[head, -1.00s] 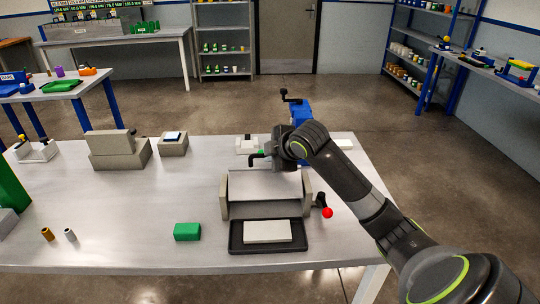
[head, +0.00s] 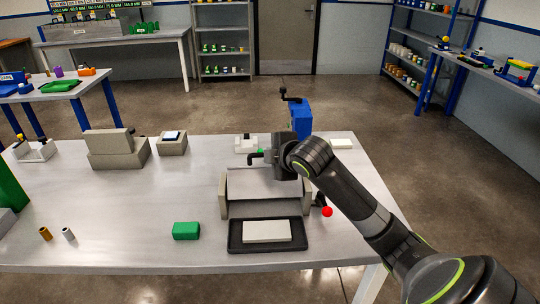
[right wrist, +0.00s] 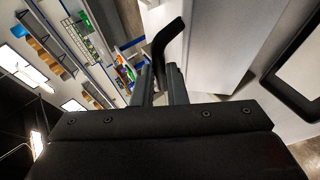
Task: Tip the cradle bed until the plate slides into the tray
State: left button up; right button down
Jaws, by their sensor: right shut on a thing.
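The cradle (head: 222,200) stands on the table with its pale bed (head: 262,184) between two grey side walls. The bed looks sloped, and my right arm hides its far right part. The black tray (head: 236,246) lies directly in front of the cradle. A white plate-like slab (head: 266,231) lies flat in the tray. My right gripper (head: 283,158) is at the bed's far edge, shut on a bent black handle (head: 257,155). In the right wrist view the handle (right wrist: 163,45) rises between the fingers, beside the pale bed (right wrist: 215,45). My left gripper is out of view.
A red knob (head: 327,211) sticks out right of the cradle. A green block (head: 186,230) lies left of the tray. A blue device (head: 301,116) stands behind my right gripper, and grey blocks (head: 118,152) stand at back left. The table's left middle is clear.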

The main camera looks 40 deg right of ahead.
jog(key=c, duration=1.5)
grip_release()
jog(key=shift+o, duration=0.2)
jog(key=shift+s+r, duration=0.1)
jog(key=p+v, duration=1.4)
jog(key=v, duration=0.3)
jog(key=shift+s+a+r, duration=0.1)
